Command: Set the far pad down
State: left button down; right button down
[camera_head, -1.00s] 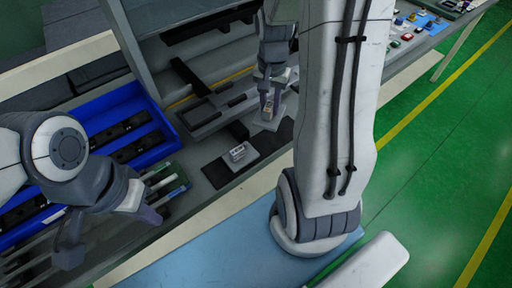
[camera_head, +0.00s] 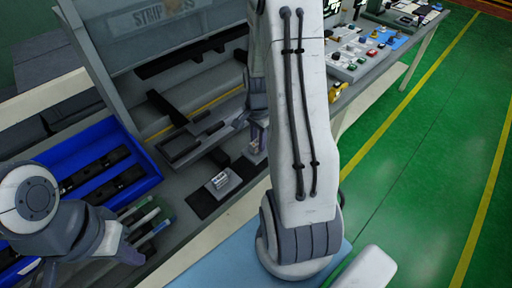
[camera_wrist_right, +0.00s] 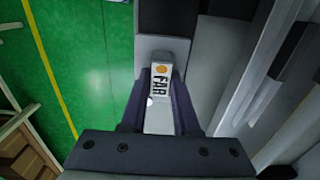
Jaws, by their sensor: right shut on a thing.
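The far pad (camera_wrist_right: 173,85) has a white block marked FAR with an orange dot, between my right gripper's fingers in the right wrist view (camera_wrist_right: 161,103). A light grey plate (camera_wrist_right: 163,44) shows just beyond the block. In the head view my right gripper (camera_head: 258,140) is shut on the pad, low over the bench fixture and partly behind my right arm. I cannot tell whether the pad touches the surface. Another grey pad (camera_head: 222,182) with a pale label lies on a dark strip to the left. My left gripper (camera_head: 88,264) looks open and empty, at lower left.
A blue tray (camera_head: 146,180) with dark bars is at left. Slotted racks (camera_head: 145,219) are beside my left gripper. Dark rails (camera_head: 185,122) lie behind the pads. Green floor at right is clear.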

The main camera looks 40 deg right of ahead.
aim_at(256, 149)
jog(key=shift+w+f, duration=0.2)
jog(key=shift+w, duration=0.15)
notch_tip(256, 149, down, 4)
jog(key=shift+r+p, duration=0.15)
jog(key=shift+p, duration=0.3)
jog(key=shift+f, duration=0.25)
jog(key=shift+f, duration=0.15)
jog(key=c, duration=0.7)
grip_release()
jog(key=shift+o, duration=0.2)
jog(key=shift+r, duration=0.2)
